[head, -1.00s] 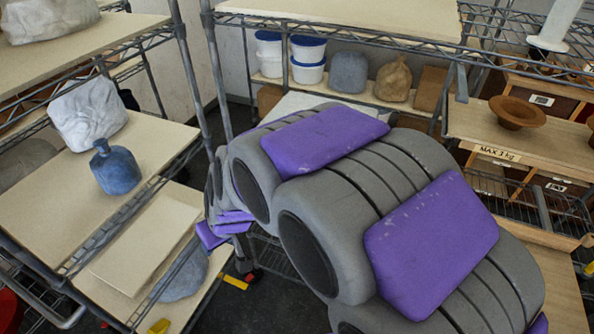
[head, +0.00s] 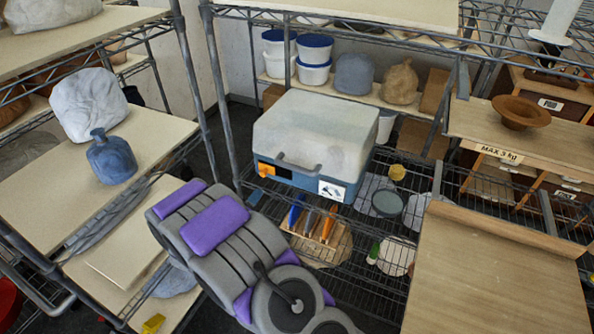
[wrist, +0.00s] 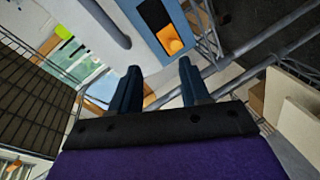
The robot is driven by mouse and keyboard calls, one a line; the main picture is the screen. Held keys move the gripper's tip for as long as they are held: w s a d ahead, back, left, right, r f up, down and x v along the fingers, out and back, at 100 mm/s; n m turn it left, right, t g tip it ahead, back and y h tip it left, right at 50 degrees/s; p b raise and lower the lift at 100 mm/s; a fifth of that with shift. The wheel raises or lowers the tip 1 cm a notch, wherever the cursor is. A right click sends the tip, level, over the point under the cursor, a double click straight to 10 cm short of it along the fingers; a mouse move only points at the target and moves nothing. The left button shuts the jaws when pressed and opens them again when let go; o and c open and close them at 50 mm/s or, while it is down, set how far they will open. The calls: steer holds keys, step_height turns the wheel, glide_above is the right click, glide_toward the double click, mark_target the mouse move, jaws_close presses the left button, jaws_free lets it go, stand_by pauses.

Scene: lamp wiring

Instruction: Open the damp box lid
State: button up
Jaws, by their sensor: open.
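The damp box, a blue box with a pale grey lid (head: 315,130), stands on a wire shelf in the middle of the head view. Its lid is shut, with a grey handle (head: 298,165) at the front and an orange latch (head: 265,170) near the left front corner. In the wrist view, an orange latch (wrist: 172,44) in a dark recess shows on the blue box front (wrist: 143,22), beyond the fingertips. My gripper (wrist: 157,72) is open, with nothing between its dark fingers. In the head view my arm is left of and below the box; the fingers are not clear there.
Below the box lie a wooden rack with coloured tools (head: 315,228) and several small items. A blue jug (head: 111,160) stands on the left shelf. A wooden board (head: 500,285) is at the right. Rack posts (head: 222,95) stand beside the box.

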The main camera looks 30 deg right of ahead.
steer(key=s+d+n+t+h, duration=0.1)
steer(key=s+d+n+h, duration=0.2)
steer(key=s+h, duration=0.2)
steer(key=b, duration=0.4)
glide_toward(294, 168)
steer(key=x, duration=0.7)
steer(key=f+x, duration=0.1)
steer(key=x, duration=0.2)
steer(key=shift+w+d, duration=0.2)
steer(key=shift+w, duration=0.3)
steer(key=shift+c, duration=0.3)
jaws_close()
